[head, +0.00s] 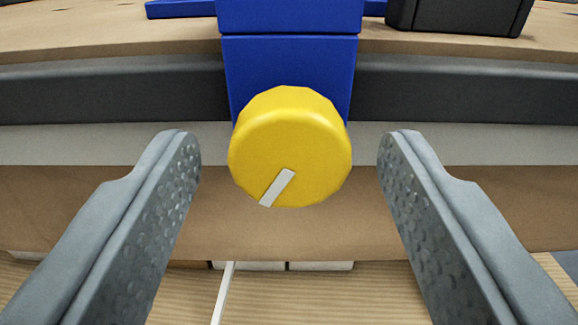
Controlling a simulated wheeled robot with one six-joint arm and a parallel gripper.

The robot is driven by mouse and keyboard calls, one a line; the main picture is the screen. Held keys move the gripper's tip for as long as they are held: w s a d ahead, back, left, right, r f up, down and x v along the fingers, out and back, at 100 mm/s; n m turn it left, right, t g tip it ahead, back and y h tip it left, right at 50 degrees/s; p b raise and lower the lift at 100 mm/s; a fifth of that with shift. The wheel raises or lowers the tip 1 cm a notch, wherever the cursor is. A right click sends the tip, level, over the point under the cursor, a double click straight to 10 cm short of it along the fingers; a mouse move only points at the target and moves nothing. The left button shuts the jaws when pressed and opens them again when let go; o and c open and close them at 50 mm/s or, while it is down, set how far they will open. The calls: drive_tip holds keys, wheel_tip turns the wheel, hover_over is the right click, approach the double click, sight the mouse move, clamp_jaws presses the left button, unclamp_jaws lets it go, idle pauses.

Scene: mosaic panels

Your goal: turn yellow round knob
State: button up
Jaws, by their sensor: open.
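The yellow round knob (290,140) is in the middle of the head view, on the front of a blue block (290,65). A short white mark on its face points to the lower left. My gripper (289,148) is open, with one grey finger on each side of the knob. A gap shows between each finger and the knob, and neither finger appears to touch it. How far the fingertips are from the knob in depth I cannot tell.
A dark grey rail (120,90) runs along the table edge behind the knob. A black box (460,15) stands on the wooden tabletop (60,38) at the upper right. A thin white strip (223,290) and pale pieces show below.

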drive_tip(key=c, duration=1)
drive_tip(key=shift+n, duration=0.4)
drive_tip(key=n, duration=0.9)
drive_tip(key=shift+d, duration=0.1)
drive_tip(key=n, duration=0.7)
drive_tip(key=shift+n, duration=0.4)
drive_tip(key=n, duration=0.6)
drive_tip(key=shift+n, duration=0.3)
